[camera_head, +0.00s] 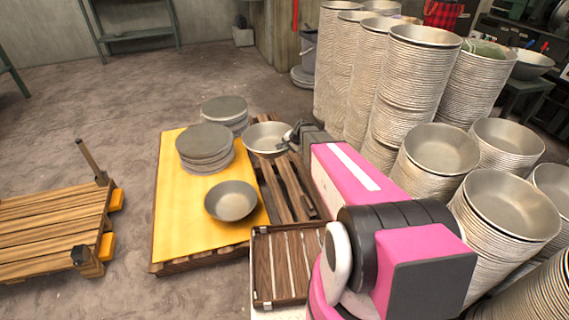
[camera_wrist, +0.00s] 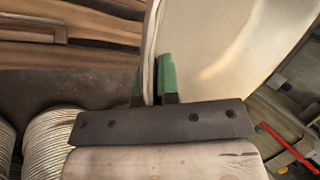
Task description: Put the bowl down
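A shallow metal bowl (camera_head: 262,139) is at the end of my arm in the head view, near the right rear edge of the yellow-topped pallet. My gripper (camera_head: 294,136) is at its right rim. In the wrist view, the green fingertips of my gripper (camera_wrist: 158,80) are shut on the wall of the bowl (camera_wrist: 215,45), one on each side. The bowl's height above the pallet is hard to tell. A second bowl (camera_head: 231,201) sits on the yellow sheet (camera_head: 180,225).
Two stacks of flat grey discs, one nearer (camera_head: 205,142) and one behind (camera_head: 224,108), stand left of the held bowl. Tall stacks of bowls (camera_head: 415,90) crowd the right. A slatted wooden crate (camera_head: 285,262) is in front. A wooden pallet (camera_head: 50,225) lies left, with open floor between.

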